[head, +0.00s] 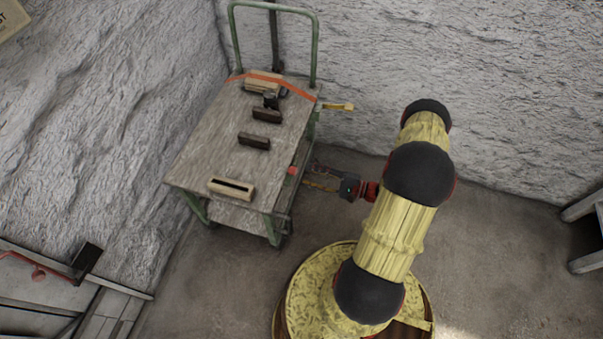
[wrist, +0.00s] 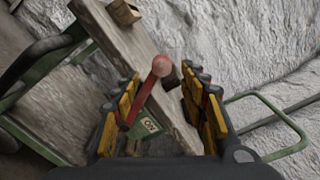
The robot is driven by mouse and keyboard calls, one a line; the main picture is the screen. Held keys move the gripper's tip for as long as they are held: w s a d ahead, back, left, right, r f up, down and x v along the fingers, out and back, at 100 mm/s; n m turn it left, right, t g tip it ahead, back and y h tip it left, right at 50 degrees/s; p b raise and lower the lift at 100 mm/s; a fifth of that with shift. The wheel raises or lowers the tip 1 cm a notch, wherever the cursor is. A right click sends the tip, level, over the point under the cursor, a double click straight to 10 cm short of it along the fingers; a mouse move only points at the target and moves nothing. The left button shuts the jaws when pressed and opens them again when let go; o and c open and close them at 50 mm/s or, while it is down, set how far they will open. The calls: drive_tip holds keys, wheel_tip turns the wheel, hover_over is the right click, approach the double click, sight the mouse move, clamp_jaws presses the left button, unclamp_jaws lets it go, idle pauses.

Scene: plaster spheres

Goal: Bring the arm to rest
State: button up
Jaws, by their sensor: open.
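My gripper (head: 308,177) is open at the right side of a wooden-topped cart (head: 208,150), with its fingers pointing left at the cart's edge. My arm (head: 395,230) reaches up over its round base and bends. In the wrist view the two yellow-padded fingers of my gripper (wrist: 163,88) stand apart. A red lever with a round knob (wrist: 160,67) shows between them, its lower part close to the left finger. I cannot tell whether they touch. In the head view the lever is a small red spot (head: 292,171). A green label (wrist: 150,126) with letters sits below it.
The cart carries a slotted light block (head: 231,187), dark blocks (head: 254,141) and an orange strap (head: 272,80). A yellowish piece (head: 337,106) juts from its right side. Rough walls stand behind and left. Floor right of my arm (head: 500,240) is clear up to a grey frame (head: 585,235).

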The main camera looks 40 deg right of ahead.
drive_tip(key=shift+s+d, duration=0.2)
drive_tip(key=shift+s, duration=0.05)
idle(0.5)
